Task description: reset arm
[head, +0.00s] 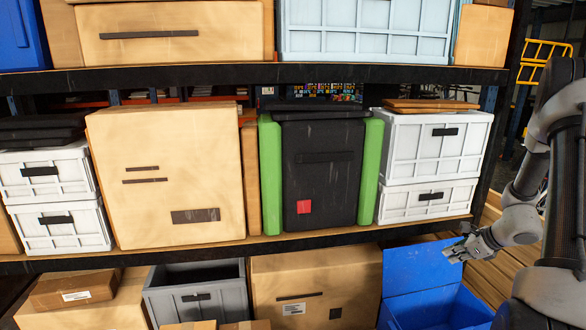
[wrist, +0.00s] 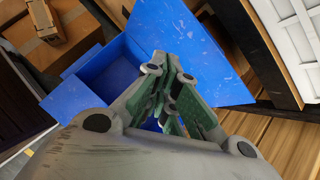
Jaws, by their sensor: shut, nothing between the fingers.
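My arm comes in from the right edge of the head view, bent, with my gripper (head: 452,252) at its end pointing left. My gripper is shut and empty, in front of the right end of the shelving. In the wrist view my gripper (wrist: 172,75) points over a blue open bin (wrist: 100,72). The gripper hides part of that bin. The same blue bin (head: 425,265) shows in the head view just below and left of the fingers. I cannot tell whether they touch it; they look apart.
A dark shelf edge (head: 250,250) runs across near the gripper. On it stand white crates (head: 425,150), a black and green case (head: 320,175) and a large cardboard box (head: 165,175). A grey bin (head: 195,290) is below. Wooden boards (head: 490,285) lie at the right.

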